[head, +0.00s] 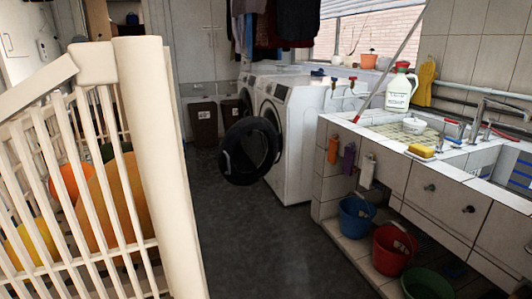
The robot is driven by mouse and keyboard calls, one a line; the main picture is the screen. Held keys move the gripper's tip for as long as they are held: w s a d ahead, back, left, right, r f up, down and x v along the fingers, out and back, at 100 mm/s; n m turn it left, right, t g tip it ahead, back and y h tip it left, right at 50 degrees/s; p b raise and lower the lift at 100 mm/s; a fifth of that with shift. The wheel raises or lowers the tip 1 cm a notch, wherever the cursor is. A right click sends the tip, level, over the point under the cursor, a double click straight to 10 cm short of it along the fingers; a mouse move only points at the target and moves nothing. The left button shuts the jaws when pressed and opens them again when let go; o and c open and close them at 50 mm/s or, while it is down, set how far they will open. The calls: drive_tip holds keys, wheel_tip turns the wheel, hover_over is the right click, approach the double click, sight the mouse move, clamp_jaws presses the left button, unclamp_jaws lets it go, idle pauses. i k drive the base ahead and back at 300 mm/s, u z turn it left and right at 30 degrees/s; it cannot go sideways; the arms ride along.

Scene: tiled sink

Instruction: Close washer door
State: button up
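The near white washer (297,140) stands in the middle distance, left of the tiled sink counter. Its round black door (237,152) is swung wide open and sticks out to the left over the floor. The door opening shows only as a narrow dark part behind it. A second white machine (246,86) stands just beyond, partly hidden by the near one. My gripper is not in view.
A cream slatted crib (90,170) with orange and yellow things inside fills the left foreground. Dark floor (255,245) is clear between it and the tiled counter (400,185). Blue (357,215), red (393,248) and green (428,284) buckets stand under the counter.

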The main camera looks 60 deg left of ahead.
sight(255, 144)
drive_tip(key=u, duration=2.05)
drive_tip(key=i, duration=1.5)
drive_tip(key=u, duration=0.8)
drive_tip(key=i, duration=1.6)
